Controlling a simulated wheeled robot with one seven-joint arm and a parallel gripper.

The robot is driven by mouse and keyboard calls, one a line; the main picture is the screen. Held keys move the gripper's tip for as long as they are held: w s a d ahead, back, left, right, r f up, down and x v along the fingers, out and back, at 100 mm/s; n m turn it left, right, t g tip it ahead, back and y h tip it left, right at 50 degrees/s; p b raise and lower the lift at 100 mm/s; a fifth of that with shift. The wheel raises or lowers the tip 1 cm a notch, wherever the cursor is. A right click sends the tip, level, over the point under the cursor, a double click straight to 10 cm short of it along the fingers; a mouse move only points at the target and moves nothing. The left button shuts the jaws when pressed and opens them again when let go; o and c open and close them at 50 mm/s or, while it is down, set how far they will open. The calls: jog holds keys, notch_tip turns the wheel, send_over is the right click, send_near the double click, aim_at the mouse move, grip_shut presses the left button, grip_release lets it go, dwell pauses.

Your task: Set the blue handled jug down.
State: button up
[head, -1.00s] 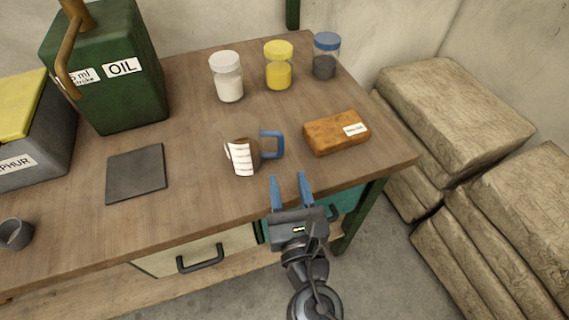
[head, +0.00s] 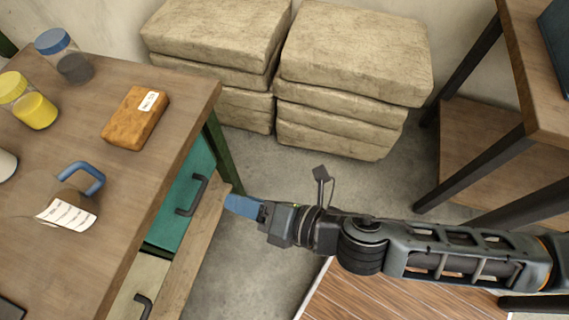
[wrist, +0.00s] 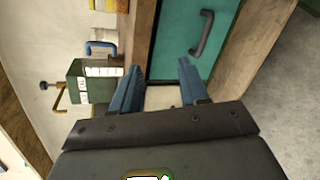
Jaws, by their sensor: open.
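The blue handled jug (head: 66,203) stands on the wooden workbench (head: 120,190) near its front edge. It is clear, with a white scale label and a blue handle. In the wrist view, its blue handle (wrist: 99,46) shows at the upper left, past the fingers. My gripper (head: 240,205) is off the bench, in front of the teal drawer, apart from the jug. In the wrist view, its two blue fingers (wrist: 158,82) are spread with nothing between them.
An orange-brown block (head: 136,118) and a yellow-filled jar (head: 32,103) are on the bench. A teal drawer (head: 184,190) with a dark handle is below. Stacked sacks (head: 350,60) stand behind, and a wooden shelf (head: 480,150) is at the right.

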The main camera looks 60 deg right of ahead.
jog(key=s+d+r+m+h, duration=0.1)
jog(key=s+d+r+m, duration=0.3)
jog(key=m, duration=0.8)
jog(key=s+d+r+m+h, duration=0.1)
jog(key=s+d+r+m, duration=0.2)
jog(key=s+r+m, duration=0.5)
jog(key=s+m, duration=0.4)
jog(key=shift+s+d+r+m+t, duration=0.25)
jog(key=shift+s+d+m+t, duration=0.05)
jog(key=shift+s+d, duration=0.05)
jog(key=shift+c, duration=0.3)
